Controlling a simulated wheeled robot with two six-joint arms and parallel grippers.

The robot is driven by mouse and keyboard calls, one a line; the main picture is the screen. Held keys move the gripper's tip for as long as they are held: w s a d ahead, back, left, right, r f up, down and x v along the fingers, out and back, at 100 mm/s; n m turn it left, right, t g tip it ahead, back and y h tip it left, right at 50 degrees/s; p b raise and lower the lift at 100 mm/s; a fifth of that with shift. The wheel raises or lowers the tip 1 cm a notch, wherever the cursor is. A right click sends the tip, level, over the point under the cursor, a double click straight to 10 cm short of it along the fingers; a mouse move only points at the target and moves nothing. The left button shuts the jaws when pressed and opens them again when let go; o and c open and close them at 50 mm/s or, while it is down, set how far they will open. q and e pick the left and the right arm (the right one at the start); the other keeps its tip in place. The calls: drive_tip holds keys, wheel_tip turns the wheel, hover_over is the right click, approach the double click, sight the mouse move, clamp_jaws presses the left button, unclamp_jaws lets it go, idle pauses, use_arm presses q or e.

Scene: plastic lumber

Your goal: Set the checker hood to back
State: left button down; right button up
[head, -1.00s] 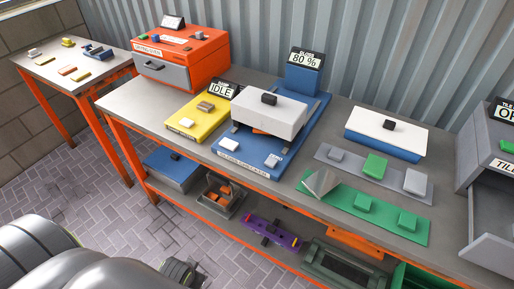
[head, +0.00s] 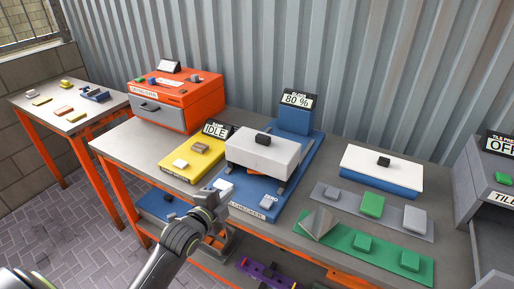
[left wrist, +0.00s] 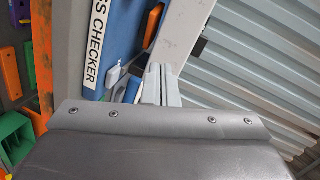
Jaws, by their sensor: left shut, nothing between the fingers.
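The gloss checker is a blue base (head: 298,180) on the bench, with its label along the front edge. Its white hood (head: 265,152), with a black knob (head: 263,138) on top, sits over the middle of the base. Under the hood I cannot see clearly. My left gripper (head: 217,197) is at the checker's front left corner, in front of the hood and apart from it. In the left wrist view its fingers (left wrist: 161,82) are shut and empty, and the checker's blue base (left wrist: 122,35) is beyond them. My right gripper is not in view.
A yellow panel (head: 178,171) with an idle sign stands left of the checker, and an orange box (head: 172,108) behind it. An 80 % display (head: 297,101) stands at the back. A white-topped blue box (head: 365,163) and a green board (head: 345,240) lie to the right.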

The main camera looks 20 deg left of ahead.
sight(262, 141)
use_arm(q)
drive_tip(key=w+r+m+t+h, duration=0.1)
drive_tip(key=w+r+m+t, duration=0.1)
drive_tip(key=w+r+m, duration=0.1)
wheel_tip(262, 141, up, 2)
drive_tip(key=shift+w+a+m+t, duration=0.15)
drive_tip(key=shift+w+m+t, duration=0.15)
drive_tip(key=shift+w, duration=0.35)
